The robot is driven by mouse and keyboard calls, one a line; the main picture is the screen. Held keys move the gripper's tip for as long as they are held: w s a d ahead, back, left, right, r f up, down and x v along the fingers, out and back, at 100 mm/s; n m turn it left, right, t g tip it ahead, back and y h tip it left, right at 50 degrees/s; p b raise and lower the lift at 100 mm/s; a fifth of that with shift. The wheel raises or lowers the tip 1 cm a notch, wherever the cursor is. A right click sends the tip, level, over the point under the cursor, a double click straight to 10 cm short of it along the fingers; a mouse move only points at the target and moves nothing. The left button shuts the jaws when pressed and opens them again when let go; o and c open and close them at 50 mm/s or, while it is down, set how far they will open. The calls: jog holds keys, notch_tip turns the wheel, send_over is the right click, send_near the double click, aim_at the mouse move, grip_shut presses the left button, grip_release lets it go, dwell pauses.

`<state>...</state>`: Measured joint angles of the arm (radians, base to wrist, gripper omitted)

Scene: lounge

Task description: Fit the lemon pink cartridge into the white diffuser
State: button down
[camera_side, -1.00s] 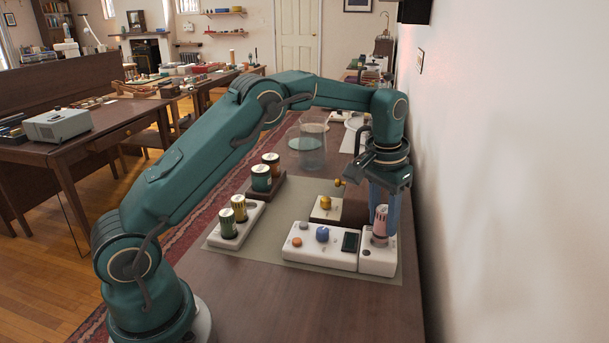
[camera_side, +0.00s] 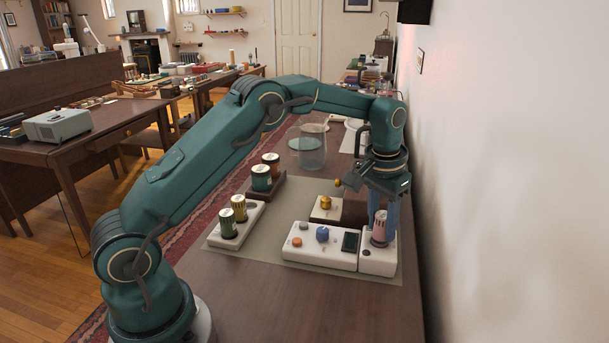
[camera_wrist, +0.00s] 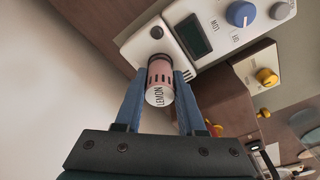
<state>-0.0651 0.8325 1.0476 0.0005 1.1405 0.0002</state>
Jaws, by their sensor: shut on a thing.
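The lemon pink cartridge (camera_side: 379,232) stands upright between the blue fingers of my gripper (camera_side: 382,226), which is shut on it. In the wrist view the cartridge (camera_wrist: 160,94) shows its pale end marked LEMON, with dark slots along its pink side. The white diffuser (camera_side: 318,259) has a blue knob, an orange button and a dark screen. The cartridge's lower end is at the top of the diffuser's right-hand block (camera_side: 378,263). The wrist view shows this end against the block (camera_wrist: 143,39); how deep it sits is hidden.
A white tray (camera_side: 250,222) holds green and yellow cartridges at left. A dark tray (camera_side: 279,187) with green and brown cartridges stands behind it. A white block with a yellow knob (camera_side: 325,203) and a glass jug (camera_side: 312,150) are behind the diffuser. The wall is close at right.

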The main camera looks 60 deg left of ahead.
jog(key=shift+f, duration=0.3)
jog(key=shift+c, duration=2.1)
grip_release()
jog(key=shift+s+r, duration=0.25)
jog(key=shift+r, duration=1.65)
jog(key=shift+s+r, duration=0.2)
jog(key=shift+r, duration=1.65)
